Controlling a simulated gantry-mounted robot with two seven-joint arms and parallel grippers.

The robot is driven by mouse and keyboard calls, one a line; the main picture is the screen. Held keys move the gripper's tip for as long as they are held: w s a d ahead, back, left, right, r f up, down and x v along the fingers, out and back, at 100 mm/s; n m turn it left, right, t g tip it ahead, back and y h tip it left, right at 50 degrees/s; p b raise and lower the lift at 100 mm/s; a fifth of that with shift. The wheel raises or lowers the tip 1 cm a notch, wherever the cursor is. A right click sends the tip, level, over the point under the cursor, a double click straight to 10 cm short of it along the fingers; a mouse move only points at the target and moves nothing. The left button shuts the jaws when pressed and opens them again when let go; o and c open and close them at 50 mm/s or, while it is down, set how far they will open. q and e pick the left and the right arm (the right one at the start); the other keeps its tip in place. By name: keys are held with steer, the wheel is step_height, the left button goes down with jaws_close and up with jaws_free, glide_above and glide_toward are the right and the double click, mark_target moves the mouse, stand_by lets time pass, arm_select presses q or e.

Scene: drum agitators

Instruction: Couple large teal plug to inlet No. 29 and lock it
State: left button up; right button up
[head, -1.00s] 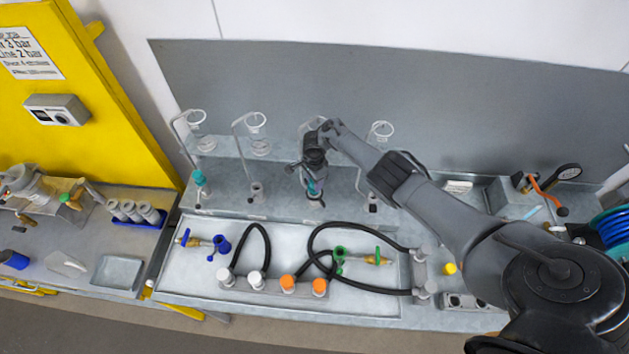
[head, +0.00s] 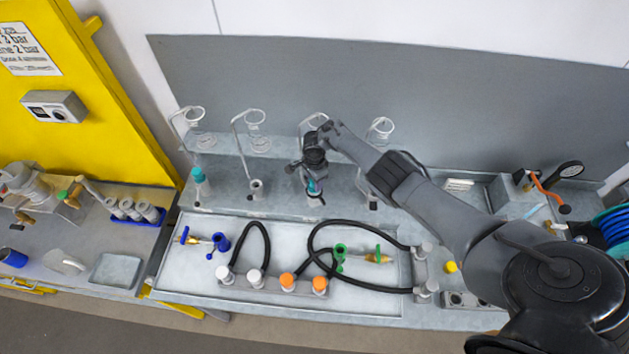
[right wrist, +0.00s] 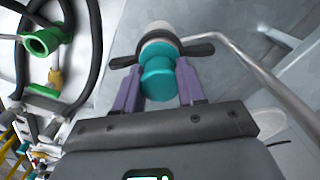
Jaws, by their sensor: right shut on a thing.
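The large teal plug (right wrist: 158,80) sits between the two purple-grey fingers of my right gripper (right wrist: 157,88), which are shut on it. In the right wrist view its far end meets a pale round collar with dark levers (right wrist: 158,38) at each side; how deep it sits cannot be told. In the head view the teal plug (head: 314,187) shows below my right gripper (head: 314,172), at the third stand from the left. Another teal-topped piece (head: 197,175) stands on the first stand at the left. Inlet numbers are not readable. My left gripper is not in view.
Wire ring holders (head: 256,117) rise behind the stands, and one bent rod (right wrist: 250,62) passes close to my right gripper. A tray (head: 190,272) in front holds black hoses (head: 330,225), blue and green fittings, and white and orange caps. A yellow panel (head: 80,110) stands at left.

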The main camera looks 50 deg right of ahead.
steer(key=shift+f, duration=0.35)
steer(key=o, duration=1.1)
steer(key=shift+o, duration=0.2)
steer(key=shift+r, duration=0.1)
